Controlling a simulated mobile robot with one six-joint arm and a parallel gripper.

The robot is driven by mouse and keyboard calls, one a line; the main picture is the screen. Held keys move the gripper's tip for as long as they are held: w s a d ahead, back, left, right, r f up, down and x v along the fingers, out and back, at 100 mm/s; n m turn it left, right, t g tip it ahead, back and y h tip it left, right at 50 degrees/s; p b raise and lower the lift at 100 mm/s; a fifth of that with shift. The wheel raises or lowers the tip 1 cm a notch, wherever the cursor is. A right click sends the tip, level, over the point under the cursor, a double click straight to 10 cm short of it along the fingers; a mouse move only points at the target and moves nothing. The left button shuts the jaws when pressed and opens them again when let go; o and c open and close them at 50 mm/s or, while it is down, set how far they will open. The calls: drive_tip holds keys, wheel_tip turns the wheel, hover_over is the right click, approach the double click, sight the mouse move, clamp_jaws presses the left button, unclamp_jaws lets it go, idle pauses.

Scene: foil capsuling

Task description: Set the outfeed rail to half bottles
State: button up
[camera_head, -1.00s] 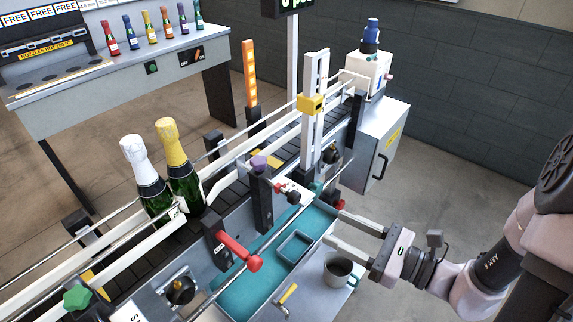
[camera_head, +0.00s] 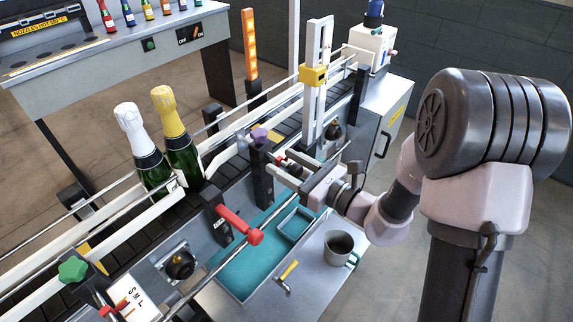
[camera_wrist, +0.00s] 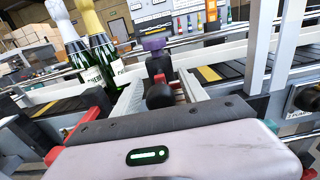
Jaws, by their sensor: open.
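A purple knob (camera_head: 259,136) tops a dark post (camera_head: 262,182) beside the conveyor's pale guide rails, and it also shows in the wrist view (camera_wrist: 153,43). A black round knob (camera_wrist: 160,96) with a bit of red sits low on this post. My gripper (camera_head: 280,164) is open at the post; in the wrist view its fingers (camera_wrist: 160,80) lie either side of the black knob, with contact unclear. A green knob (camera_head: 72,270) stands at lower left near a plate marked S, M, L (camera_head: 130,299). I cannot tell which rail is the outfeed rail.
Two foil-topped bottles (camera_head: 177,140) stand on the conveyor. A red handle (camera_head: 240,227) sticks out left of my gripper. A teal tray (camera_head: 240,275) and a grey mug (camera_head: 339,245) lie below. A column with a yellow block (camera_head: 313,75) stands behind.

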clamp_jaws()
idle(1.4)
